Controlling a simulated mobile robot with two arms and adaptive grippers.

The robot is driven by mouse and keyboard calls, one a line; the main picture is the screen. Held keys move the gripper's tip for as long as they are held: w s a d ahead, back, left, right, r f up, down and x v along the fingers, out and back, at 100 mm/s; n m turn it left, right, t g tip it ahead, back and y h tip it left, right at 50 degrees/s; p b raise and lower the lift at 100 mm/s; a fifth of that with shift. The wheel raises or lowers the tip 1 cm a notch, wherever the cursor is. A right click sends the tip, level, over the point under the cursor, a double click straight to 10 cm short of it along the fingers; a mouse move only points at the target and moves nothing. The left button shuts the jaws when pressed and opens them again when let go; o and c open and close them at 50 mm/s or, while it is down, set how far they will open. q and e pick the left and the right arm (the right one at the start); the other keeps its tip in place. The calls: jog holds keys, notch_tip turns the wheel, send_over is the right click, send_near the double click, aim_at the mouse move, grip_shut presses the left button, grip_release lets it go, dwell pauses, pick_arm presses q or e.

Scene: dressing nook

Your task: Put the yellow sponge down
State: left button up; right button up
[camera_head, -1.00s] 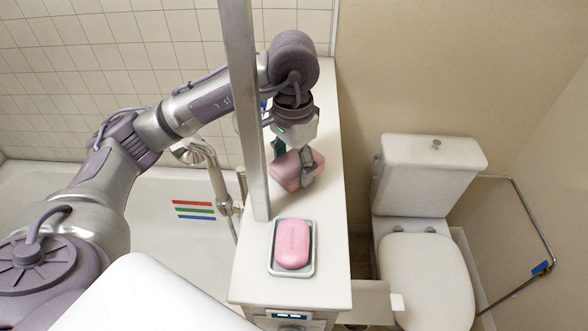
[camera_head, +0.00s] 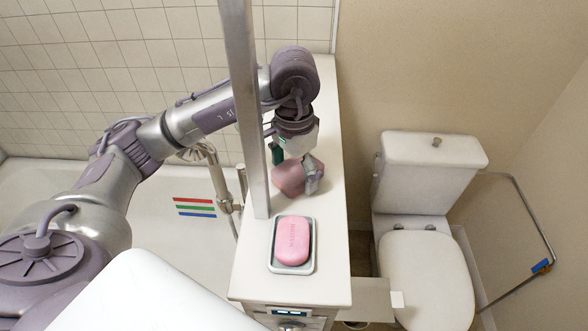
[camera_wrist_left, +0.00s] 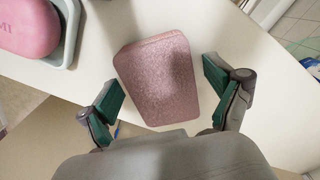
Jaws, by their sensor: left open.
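The sponge (camera_head: 288,179) looks pink, not yellow, in these views. It rests on the white cabinet top (camera_head: 328,130). In the left wrist view the sponge (camera_wrist_left: 158,82) is a speckled pink block between the fingers, with a gap on each side. My left gripper (camera_head: 297,166) is open around it, above the cabinet top, and the fingers partly hide it in the head view. My right gripper is not in view.
A pink soap bar (camera_head: 292,240) lies in a grey dish (camera_head: 279,267) at the cabinet's near end. A metal post (camera_head: 246,110) stands left of the sponge. A bathtub (camera_head: 160,250) is to the left, a toilet (camera_head: 428,270) to the right.

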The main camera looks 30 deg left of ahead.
aim_at(294, 170)
pick_arm(q)
jog(key=shift+r, duration=0.45)
notch_tip(294, 170, up, 12)
jog(key=shift+f, duration=0.25)
dwell(0.4)
